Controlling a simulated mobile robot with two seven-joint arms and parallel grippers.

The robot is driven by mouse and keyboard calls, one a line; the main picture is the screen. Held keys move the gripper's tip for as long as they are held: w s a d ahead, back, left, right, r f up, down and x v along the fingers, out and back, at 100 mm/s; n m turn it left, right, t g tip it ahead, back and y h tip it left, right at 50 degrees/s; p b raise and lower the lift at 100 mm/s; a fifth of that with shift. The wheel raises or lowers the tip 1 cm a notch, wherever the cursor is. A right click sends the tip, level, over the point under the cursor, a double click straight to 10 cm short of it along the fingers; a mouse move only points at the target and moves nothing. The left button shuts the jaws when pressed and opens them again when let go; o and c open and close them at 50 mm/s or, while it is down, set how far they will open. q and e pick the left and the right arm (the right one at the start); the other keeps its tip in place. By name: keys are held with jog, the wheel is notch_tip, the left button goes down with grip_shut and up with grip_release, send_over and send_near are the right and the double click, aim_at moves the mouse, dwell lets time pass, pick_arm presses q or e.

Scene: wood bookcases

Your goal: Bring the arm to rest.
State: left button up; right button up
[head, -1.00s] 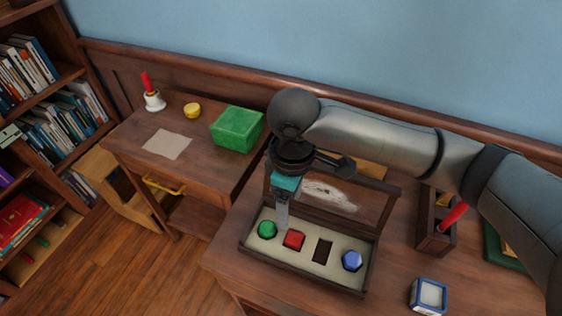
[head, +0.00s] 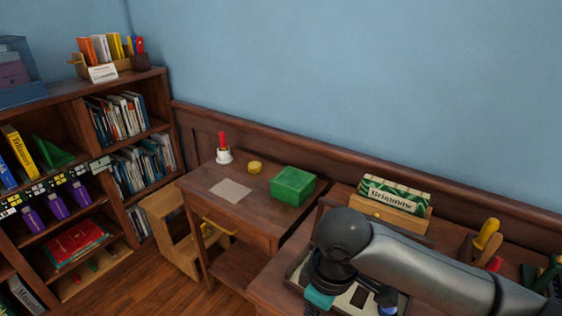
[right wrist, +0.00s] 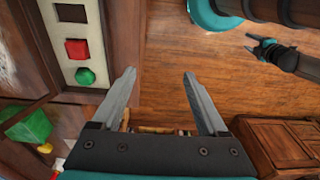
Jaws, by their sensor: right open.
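My right arm (head: 425,268) reaches in from the lower right of the head view, over the desk. Its wrist hides much of the shape box, and its fingers are below the frame. In the right wrist view my right gripper (right wrist: 159,75) is open, with nothing between its fingers. The shape box (right wrist: 105,45) lies left of the fingers, apart from them. It holds a green piece (right wrist: 85,76), a red piece (right wrist: 77,49) and a dark empty slot (right wrist: 70,13). My left gripper (right wrist: 263,46) is small at the upper right there; its jaw state is unclear.
A green box (head: 293,186), a yellow round thing (head: 254,167) and a red-handled bell (head: 224,151) stand on the side table. A Brignow box (head: 394,194) sits behind my right arm. A bookcase (head: 150,85) stands left. Wood floor (right wrist: 185,55) shows beneath the fingers.

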jog(key=s+a+f+m+t+y, duration=0.2)
jog(key=s+a+m+y, duration=0.1)
jog(key=a, duration=0.1)
jog(key=s+d+f+m+t+h, duration=0.1)
jog(key=s+d+f+m+h, duration=0.2)
jog(key=d, duration=0.4)
jog(key=s+d+f+m+h, duration=0.1)
jog(key=s+d+f+m, duration=0.15)
jog(key=s+d, duration=0.4)
notch_tip(320, 180, down, 24)
jog(key=s+g+b, duration=0.1)
jog(key=s, duration=0.1)
pick_arm(q)
jog(key=w, duration=0.1)
jog(key=f, duration=0.1)
jog(key=w, duration=0.1)
jog(key=shift+w+d+f+b, duration=0.3)
jog(key=shift+w+b, duration=0.05)
pick_arm(e)
jog(key=s+d+f+g, duration=0.1)
jog(key=s+d+f, duration=0.2)
jog(key=s+f, duration=1)
jog(key=shift+s+d, duration=0.2)
jog(key=shift+s, duration=0.65)
